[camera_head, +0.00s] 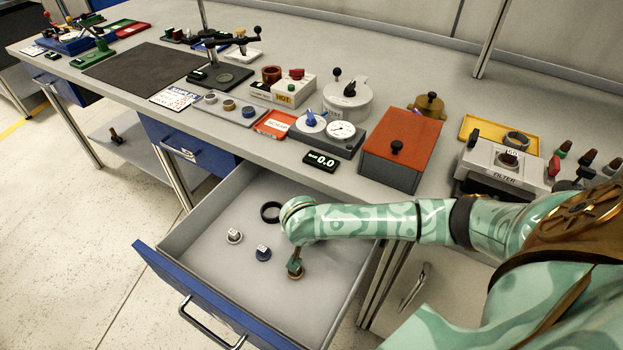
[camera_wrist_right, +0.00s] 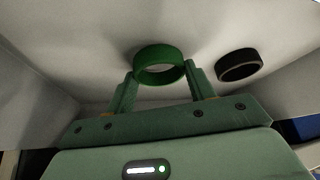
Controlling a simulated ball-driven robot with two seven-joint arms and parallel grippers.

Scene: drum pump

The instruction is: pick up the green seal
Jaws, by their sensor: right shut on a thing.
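The green seal, a ring, shows in the right wrist view (camera_wrist_right: 160,51) between the two fingers of my right gripper (camera_wrist_right: 161,72). My right gripper is shut on it, with a finger at each side of the ring. In the head view my right gripper (camera_head: 295,266) points down into the open drawer. The green seal cannot be made out clearly there. I cannot tell whether it touches the drawer floor. My left gripper is not in view.
The open drawer (camera_head: 190,270) also holds a black ring (camera_head: 264,216), a white-topped grey piece (camera_head: 235,236) and a white-topped blue piece (camera_head: 263,255). The bench above carries a gauge box (camera_head: 338,146) and an orange-lidded box (camera_head: 405,138) near its front edge.

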